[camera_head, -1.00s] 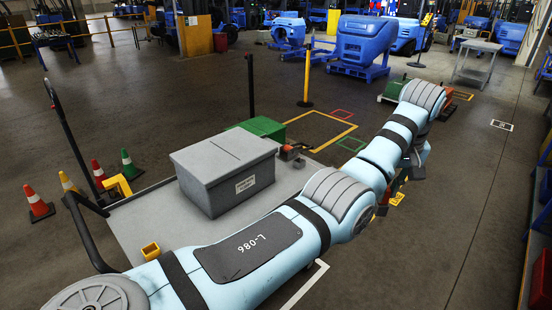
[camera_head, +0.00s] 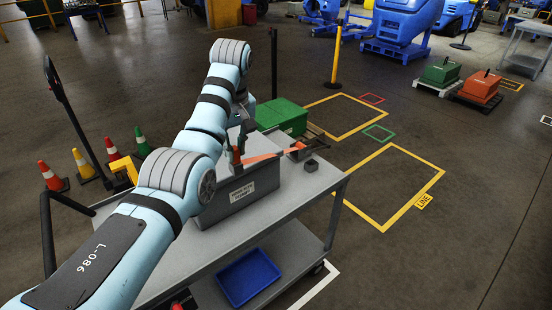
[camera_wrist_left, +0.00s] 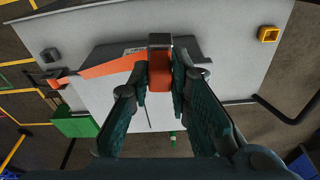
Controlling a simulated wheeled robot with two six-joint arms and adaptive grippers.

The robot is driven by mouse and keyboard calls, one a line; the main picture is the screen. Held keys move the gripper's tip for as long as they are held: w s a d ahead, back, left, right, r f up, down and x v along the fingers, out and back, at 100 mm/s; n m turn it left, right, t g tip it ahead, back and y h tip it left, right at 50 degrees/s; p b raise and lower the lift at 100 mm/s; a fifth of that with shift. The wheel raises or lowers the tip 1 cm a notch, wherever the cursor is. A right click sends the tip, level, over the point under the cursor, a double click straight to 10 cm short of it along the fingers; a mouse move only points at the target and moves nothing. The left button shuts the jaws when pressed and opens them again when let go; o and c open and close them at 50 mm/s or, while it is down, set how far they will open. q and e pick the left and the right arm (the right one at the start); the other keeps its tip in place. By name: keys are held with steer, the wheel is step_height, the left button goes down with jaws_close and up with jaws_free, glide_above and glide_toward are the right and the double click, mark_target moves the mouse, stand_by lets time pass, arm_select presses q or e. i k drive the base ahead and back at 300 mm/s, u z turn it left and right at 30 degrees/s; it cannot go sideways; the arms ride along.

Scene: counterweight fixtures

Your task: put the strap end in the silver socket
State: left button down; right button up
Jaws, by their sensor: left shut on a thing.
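My left gripper (camera_wrist_left: 160,72) is shut on the orange strap end (camera_wrist_left: 159,78), whose dark metal tip points away from my wrist. The orange strap (camera_head: 262,157) runs from the gripper to a small dark and red unit (camera_head: 298,148) at the cart's edge. The strap also stretches left in the wrist view (camera_wrist_left: 105,70). A small grey block (camera_head: 311,165), which looks like the silver socket, stands on the cart beside that unit, apart from the gripper. It seems to show at upper left in the wrist view (camera_wrist_left: 50,55). My right gripper is not in view.
A grey box (camera_head: 240,195) stands on the cart (camera_head: 310,190), below my left arm. A yellow socket (camera_wrist_left: 269,34) is at the cart's other side. A green box (camera_head: 283,117) is behind the cart. Cones (camera_head: 83,164) stand at left.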

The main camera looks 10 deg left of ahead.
mark_target(312, 168)
steer(key=z, duration=0.05)
steer(key=i, duration=1.3)
steer(key=z, duration=0.7)
